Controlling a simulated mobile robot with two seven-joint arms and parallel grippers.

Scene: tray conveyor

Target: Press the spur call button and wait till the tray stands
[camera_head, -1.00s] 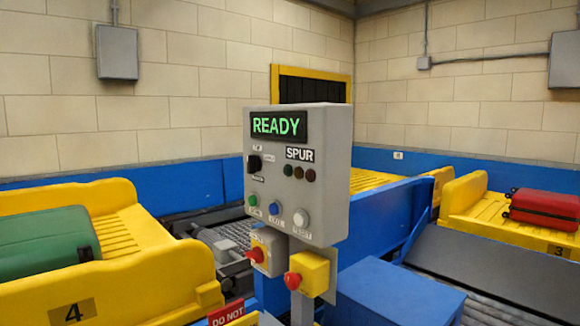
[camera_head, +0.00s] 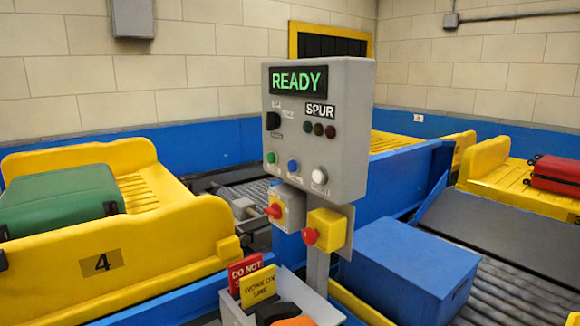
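The grey control panel (camera_head: 345,130) marked SPUR stands upright on a post near the middle of the view. Its display (camera_head: 299,80) reads READY in green. A green button (camera_head: 271,157), a blue button (camera_head: 293,165) and a white button (camera_head: 320,175) sit in a row low on its face. Their small labels are too blurred to read, so I cannot tell which is the call button. A yellow tray (camera_head: 170,245) numbered 4 holds a green suitcase (camera_head: 62,200) at the left. Neither of my grippers is in view.
Red knobs on a grey box (camera_head: 290,207) and a yellow box (camera_head: 325,232) stick out below the panel. A blue box (camera_head: 400,265) stands right of the post. A grey bin (camera_head: 235,312) holds signs. Another yellow tray (camera_head: 500,180) carries a red suitcase (camera_head: 557,174).

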